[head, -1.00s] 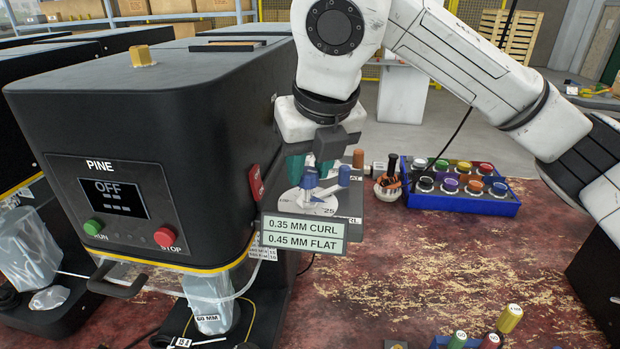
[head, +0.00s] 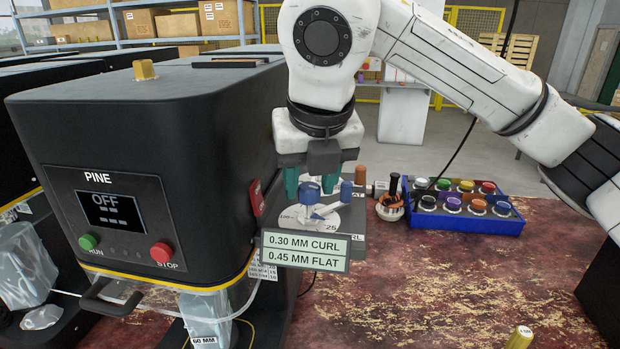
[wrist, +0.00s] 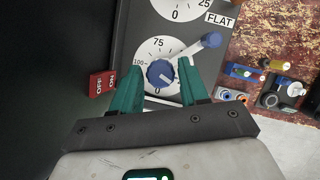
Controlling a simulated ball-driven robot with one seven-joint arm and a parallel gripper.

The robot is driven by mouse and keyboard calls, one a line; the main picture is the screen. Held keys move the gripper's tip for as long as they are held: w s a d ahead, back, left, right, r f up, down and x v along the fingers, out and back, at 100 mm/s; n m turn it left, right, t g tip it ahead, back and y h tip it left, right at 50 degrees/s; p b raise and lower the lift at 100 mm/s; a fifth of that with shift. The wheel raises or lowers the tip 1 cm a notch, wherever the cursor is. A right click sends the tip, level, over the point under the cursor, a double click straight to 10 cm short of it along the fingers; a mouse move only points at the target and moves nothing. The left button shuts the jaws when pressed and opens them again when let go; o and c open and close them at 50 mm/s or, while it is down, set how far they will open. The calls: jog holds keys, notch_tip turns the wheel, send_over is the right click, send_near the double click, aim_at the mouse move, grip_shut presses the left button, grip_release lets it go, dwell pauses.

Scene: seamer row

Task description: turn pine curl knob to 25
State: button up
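The pine curl knob (head: 308,190) is blue and sits on a white round dial (wrist: 148,50) on the side shelf of the black PINE machine (head: 150,130). A white arm with a blue peg (wrist: 210,40) reaches up and right beside it. My gripper (wrist: 160,82) points down over the dial, its green fingers apart on either side of the knob (wrist: 161,73), with slim gaps in the wrist view. A white mark on the knob points to the lower right. The figure 25 is hidden there by a finger. The sign (head: 305,249) reads 0.30 MM CURL, 0.45 MM FLAT.
A second dial marked FLAT (wrist: 178,8) lies beyond this one. An orange-brown knob (head: 360,174) stands behind the blue peg. A blue tray (head: 466,222) of coloured knobs stands to the right on the worn red bench.

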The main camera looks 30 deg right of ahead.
jog(key=shift+o, duration=1.2)
jog(key=b+v, duration=0.1)
jog(key=v, duration=0.9)
jog(key=shift+r, duration=0.35)
jog(key=shift+s, duration=0.15)
